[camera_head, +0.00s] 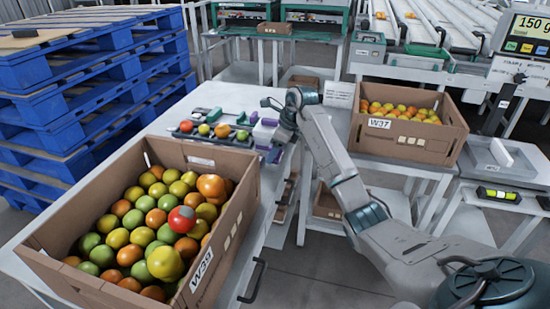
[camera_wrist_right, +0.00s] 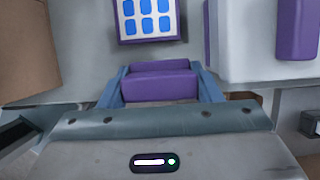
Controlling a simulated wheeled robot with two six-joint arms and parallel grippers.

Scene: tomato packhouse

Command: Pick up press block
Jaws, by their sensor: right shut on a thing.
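My right gripper (camera_head: 274,137) is over the far right part of the near table, beside the far right corner of the large box. In the right wrist view its two blue-grey fingers (camera_wrist_right: 161,88) are shut on a purple block, which I take to be the press block (camera_wrist_right: 160,87). The block sits between the fingers, and its underside is hidden. In the head view small purple and white parts show around the gripper, and I cannot tell the block apart there. My left gripper is in neither view.
A cardboard box of tomatoes marked W39 (camera_head: 201,275) stands on the near table. A tray (camera_head: 187,136) with several fruits lies left of the gripper. Box W37 (camera_head: 408,140) stands on another table. In the wrist view a purple-framed blue-square panel (camera_wrist_right: 120,30) is ahead.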

